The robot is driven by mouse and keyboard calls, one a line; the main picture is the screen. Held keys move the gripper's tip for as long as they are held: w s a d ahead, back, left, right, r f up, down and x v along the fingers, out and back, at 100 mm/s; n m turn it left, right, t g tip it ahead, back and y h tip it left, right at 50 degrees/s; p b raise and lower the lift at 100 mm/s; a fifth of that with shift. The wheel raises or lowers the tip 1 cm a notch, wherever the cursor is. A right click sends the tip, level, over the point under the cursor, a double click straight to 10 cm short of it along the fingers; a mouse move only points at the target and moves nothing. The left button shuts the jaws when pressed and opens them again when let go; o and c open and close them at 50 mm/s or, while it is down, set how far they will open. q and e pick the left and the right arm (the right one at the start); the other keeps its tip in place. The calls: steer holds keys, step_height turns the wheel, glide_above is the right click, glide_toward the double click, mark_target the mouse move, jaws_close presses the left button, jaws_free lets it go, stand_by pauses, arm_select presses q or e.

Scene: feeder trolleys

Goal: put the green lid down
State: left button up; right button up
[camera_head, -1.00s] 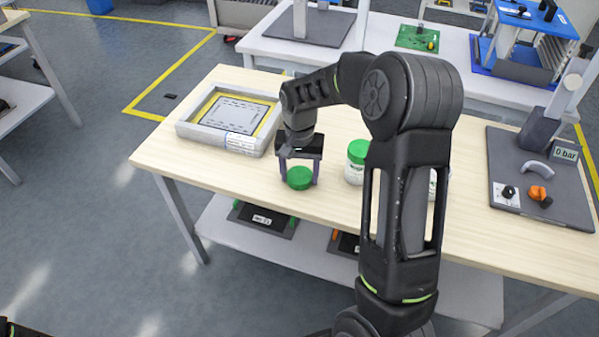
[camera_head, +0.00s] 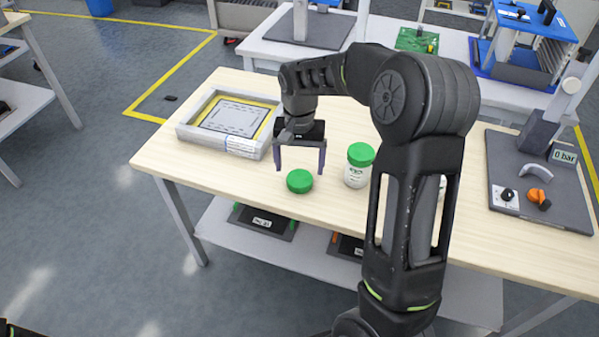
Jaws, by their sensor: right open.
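The green lid (camera_head: 299,181) lies flat on the light wooden table top (camera_head: 215,182), near its front edge. My right gripper (camera_head: 299,170) is open and empty just above the lid, with its two fingers apart and clear of it. A white jar with a green cap (camera_head: 358,166) stands upright to the right of the lid. Another white container (camera_head: 441,187) is mostly hidden behind my right arm. My left gripper is not in view.
A grey tray with a yellow-edged inset (camera_head: 186,131) sits at the table's left. A dark panel with a gauge reading 0 bar and knobs (camera_head: 515,160) lies at the right. The table's left front is clear.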

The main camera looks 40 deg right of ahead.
mark_target(300, 179)
step_height(300, 179, up, 8)
steer(key=shift+f, duration=0.15)
stand_by(0.9)
